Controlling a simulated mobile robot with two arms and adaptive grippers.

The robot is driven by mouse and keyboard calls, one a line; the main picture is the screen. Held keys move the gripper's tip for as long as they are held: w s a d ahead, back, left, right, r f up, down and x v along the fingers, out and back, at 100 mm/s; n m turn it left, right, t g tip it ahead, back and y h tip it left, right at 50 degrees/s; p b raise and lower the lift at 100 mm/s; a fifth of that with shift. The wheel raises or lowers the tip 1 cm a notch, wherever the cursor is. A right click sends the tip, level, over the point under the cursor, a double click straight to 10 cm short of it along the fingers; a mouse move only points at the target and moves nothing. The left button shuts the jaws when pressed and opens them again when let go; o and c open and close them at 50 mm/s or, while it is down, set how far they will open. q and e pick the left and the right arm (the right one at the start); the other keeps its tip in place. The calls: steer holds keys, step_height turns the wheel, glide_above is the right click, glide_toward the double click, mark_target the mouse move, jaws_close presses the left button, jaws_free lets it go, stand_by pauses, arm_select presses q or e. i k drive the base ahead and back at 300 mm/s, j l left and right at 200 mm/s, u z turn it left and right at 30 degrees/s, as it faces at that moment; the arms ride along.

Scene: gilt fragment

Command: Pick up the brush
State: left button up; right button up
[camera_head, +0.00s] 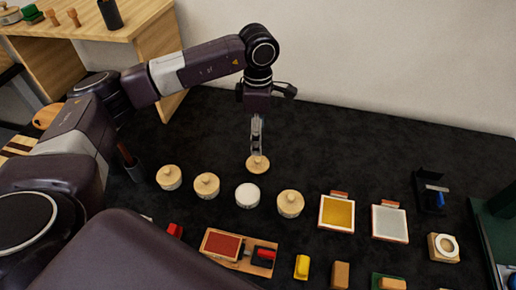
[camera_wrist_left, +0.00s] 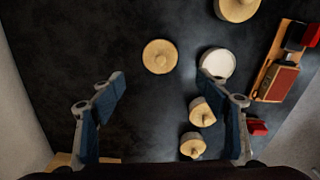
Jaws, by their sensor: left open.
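I cannot make out a brush for certain. A dark upright holder (camera_head: 133,172) with a thin reddish-brown handle (camera_head: 123,151) stands left of the round containers, partly beside my arm; I cannot tell whether that handle belongs to a brush. My left gripper (camera_head: 257,148) points down over the dark table, right above or in front of a round wooden knobbed lid (camera_head: 258,165). In the left wrist view my left gripper (camera_wrist_left: 163,84) has its fingers wide apart with nothing between the tips; the lid (camera_wrist_left: 160,57) lies beyond them. My right gripper is not in view.
Several round knobbed containers (camera_head: 206,185) and a white-topped one (camera_head: 247,196) stand in a row. A blue-and-black item (camera_head: 433,192) is right.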

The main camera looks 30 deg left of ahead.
mark_target(302, 262)
steer(key=k, duration=2)
